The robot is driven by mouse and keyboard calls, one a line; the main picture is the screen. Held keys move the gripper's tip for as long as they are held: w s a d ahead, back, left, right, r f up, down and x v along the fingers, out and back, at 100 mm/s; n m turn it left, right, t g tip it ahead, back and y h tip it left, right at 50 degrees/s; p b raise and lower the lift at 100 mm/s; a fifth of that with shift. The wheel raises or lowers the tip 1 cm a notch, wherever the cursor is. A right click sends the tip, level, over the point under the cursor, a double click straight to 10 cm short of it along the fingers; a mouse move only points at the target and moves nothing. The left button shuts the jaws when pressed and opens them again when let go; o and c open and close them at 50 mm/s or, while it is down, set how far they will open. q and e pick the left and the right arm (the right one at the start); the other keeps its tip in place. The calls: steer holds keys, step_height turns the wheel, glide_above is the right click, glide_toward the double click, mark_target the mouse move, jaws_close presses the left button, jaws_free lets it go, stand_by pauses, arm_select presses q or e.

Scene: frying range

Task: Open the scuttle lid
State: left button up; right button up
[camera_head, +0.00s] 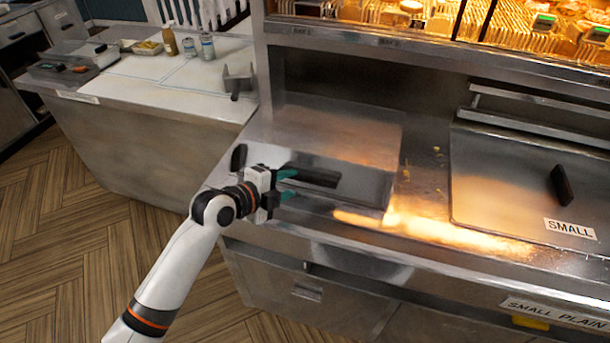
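A flat steel lid (360,185) lies in the counter at the centre, with a dark oblong handle or slot (318,178) near its left end. A second steel lid (500,170) on the right has an upright black handle (562,185) and a "SMALL" label. I cannot tell from the labels which is the scuttle lid. My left gripper (288,184) is just left of the dark oblong on the centre lid, its two teal fingertips apart with nothing seen between them. Whether it touches the lid is unclear. My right gripper is not in view.
A white-topped counter (155,90) at the left holds bottles, cans and a small grey holder (238,80). Steel drawers (305,290) front the counter, and wooden floor is free at lower left.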

mark_target(302, 179)
arm_select(q)
steer(key=x, duration=0.7)
steer(key=shift+p, duration=0.4)
jaws_close()
